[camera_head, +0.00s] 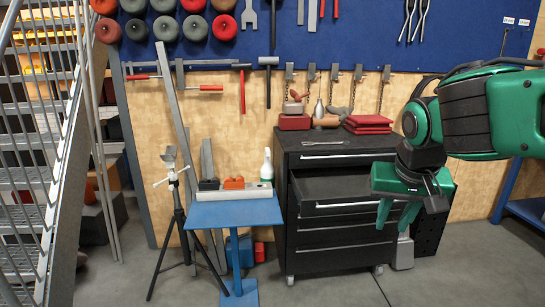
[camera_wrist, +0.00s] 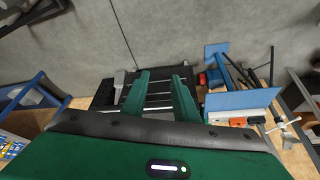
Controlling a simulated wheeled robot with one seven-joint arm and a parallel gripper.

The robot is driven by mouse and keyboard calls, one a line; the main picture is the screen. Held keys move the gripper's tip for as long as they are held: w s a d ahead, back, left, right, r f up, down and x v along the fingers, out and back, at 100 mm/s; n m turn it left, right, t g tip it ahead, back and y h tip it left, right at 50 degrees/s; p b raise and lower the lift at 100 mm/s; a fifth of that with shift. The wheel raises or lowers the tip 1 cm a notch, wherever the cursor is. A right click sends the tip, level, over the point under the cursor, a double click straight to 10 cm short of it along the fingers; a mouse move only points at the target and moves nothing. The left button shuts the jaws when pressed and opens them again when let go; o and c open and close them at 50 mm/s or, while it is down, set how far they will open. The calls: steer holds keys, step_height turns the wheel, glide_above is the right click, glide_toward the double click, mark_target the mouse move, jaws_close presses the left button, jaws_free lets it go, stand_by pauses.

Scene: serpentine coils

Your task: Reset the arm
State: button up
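My arm, green and dark grey, reaches in from the right edge of the head view. My gripper (camera_head: 396,229) has green fingers pointing down, in front of the right side of a black tool chest (camera_head: 300,221). The two fingers are apart with nothing visible between them. In the wrist view my gripper (camera_wrist: 164,78) also shows its fingers spread, with the dark chest behind them. One upper drawer (camera_head: 340,187) of the chest is pulled open. My gripper looks close to the chest's front right, but I cannot tell whether it touches.
A blue stand (camera_head: 236,213) holds a tray with an orange item and a white bottle (camera_head: 267,165). A black tripod (camera_head: 178,210) stands left of it. Red folded cloths (camera_head: 368,124) lie on the chest. A metal staircase (camera_head: 38,170) fills the left. The floor in front is clear.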

steer(key=s+d+f+m+g, duration=0.1)
steer(key=s+d+f, duration=0.2)
steer(key=s+d, duration=0.2)
steer(key=s+d+f+m+g+y, duration=0.1)
steer(key=s+d+f, duration=0.3)
steer(key=s, duration=0.5)
steer(key=s+d+f+m+g, duration=0.1)
steer(key=s+d+f+g, duration=0.1)
steer(key=s+d, duration=0.5)
steer(key=shift+s+d+f+m, duration=0.2)
steer(key=shift+s+f+m, duration=0.15)
steer(key=shift+f, duration=0.5)
steer(key=shift+w+d+f+g, duration=0.1)
steer(key=shift+w+f+g, duration=0.2)
steer(key=shift+w, duration=0.35)
